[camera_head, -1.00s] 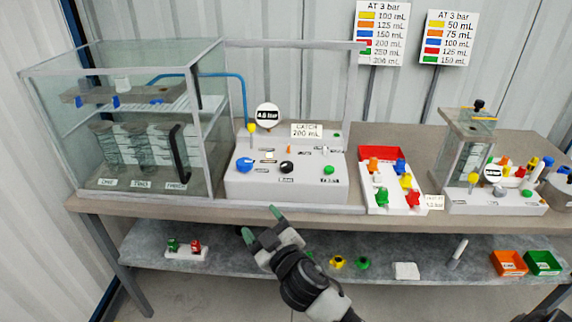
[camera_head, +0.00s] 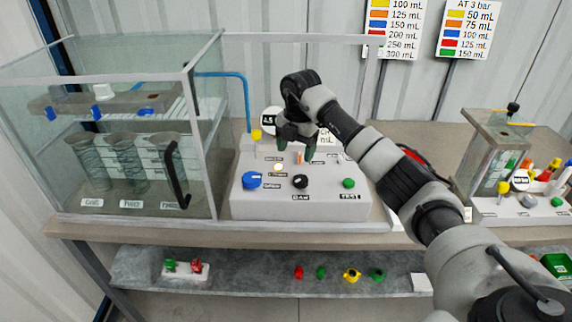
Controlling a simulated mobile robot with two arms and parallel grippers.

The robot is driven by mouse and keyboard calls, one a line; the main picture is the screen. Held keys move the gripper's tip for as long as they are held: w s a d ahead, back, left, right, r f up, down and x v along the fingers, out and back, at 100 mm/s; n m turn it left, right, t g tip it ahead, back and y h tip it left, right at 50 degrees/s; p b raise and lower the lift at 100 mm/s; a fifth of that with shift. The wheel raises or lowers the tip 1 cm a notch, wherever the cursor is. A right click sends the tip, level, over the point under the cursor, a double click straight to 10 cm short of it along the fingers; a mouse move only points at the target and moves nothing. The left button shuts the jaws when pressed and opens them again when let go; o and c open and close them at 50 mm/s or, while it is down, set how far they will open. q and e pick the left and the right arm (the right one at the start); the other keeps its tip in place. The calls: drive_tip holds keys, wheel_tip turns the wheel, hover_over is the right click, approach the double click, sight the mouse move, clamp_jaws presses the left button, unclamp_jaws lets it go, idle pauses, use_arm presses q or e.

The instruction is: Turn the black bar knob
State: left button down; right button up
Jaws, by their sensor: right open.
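The black knob (camera_head: 300,181) sits on the front face of the white control panel (camera_head: 337,205), between a blue knob (camera_head: 252,180) and a green button (camera_head: 348,183). My right gripper (camera_head: 297,147) is open and empty over the upper part of the panel. Its green-tipped fingers point down, above and behind the black knob in the picture, apart from it. My right wrist covers part of the panel's top and the round gauge (camera_head: 270,121). My left gripper is not in view.
A glass-walled case (camera_head: 105,175) with coiled springs and a dark handle stands left of the panel. A clear frame rises behind the panel. A lower shelf (camera_head: 230,277) holds small coloured fittings.

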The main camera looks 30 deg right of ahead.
sight(300, 179)
drive_tip(key=shift+s+d+f+h+p, duration=0.3)
drive_tip(key=shift+s+d+f+p, duration=0.25)
drive_tip(key=shift+s+f, duration=0.3)
drive_tip(key=f, duration=0.3)
drive_tip(key=shift+w+f+p, duration=0.2)
drive_tip(key=shift+f+p, duration=0.1)
wheel_tip(300, 179, down, 4)
drive_tip(key=shift+w+f+p, duration=0.1)
drive_tip(key=shift+p, duration=0.2)
drive_tip(key=shift+w, duration=0.1)
drive_tip(key=shift+c, duration=0.3)
drive_tip(key=c, duration=0.9)
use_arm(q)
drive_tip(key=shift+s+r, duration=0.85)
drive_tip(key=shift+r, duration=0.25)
use_arm(e)
drive_tip(key=shift+o, duration=0.2)
